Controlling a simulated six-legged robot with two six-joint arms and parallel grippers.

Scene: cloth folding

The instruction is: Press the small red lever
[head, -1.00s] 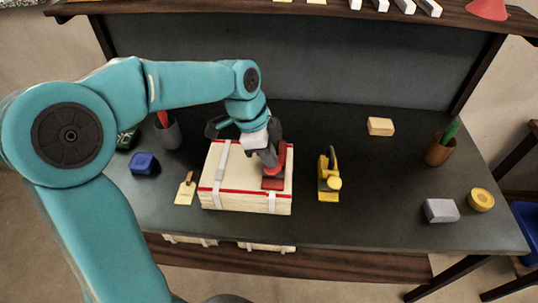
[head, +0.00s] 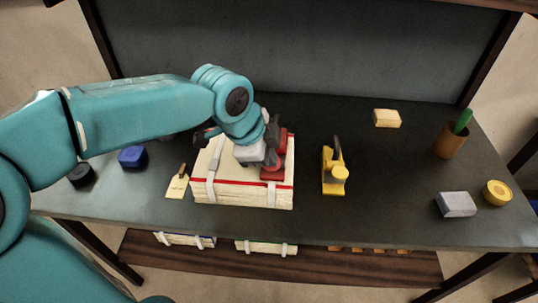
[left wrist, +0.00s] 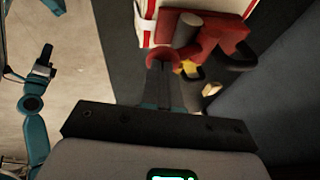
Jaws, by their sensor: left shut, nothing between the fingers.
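A red clamp-like tool (head: 273,170) sits on top of a cream, strapped block (head: 230,172) on the dark workbench. It shows closer in the left wrist view (left wrist: 205,42), with a dark handle end and a small red part near my fingertips. I cannot tell which part is the lever. My left gripper (head: 269,157) is shut and empty, low beside the red tool. Its fingers (left wrist: 165,70) reach the red part in the left wrist view; contact is unclear. A teal arm with a dark end (left wrist: 42,66), seemingly my right, shows small there.
A yellow tool (head: 333,170) stands right of the block, and a tagged brush-like item (head: 177,186) lies left. A blue block (head: 132,156), grey block (head: 456,204), yellow roll (head: 497,193), wooden block (head: 387,118) and brown cup (head: 450,140) stand around. Bench between is clear.

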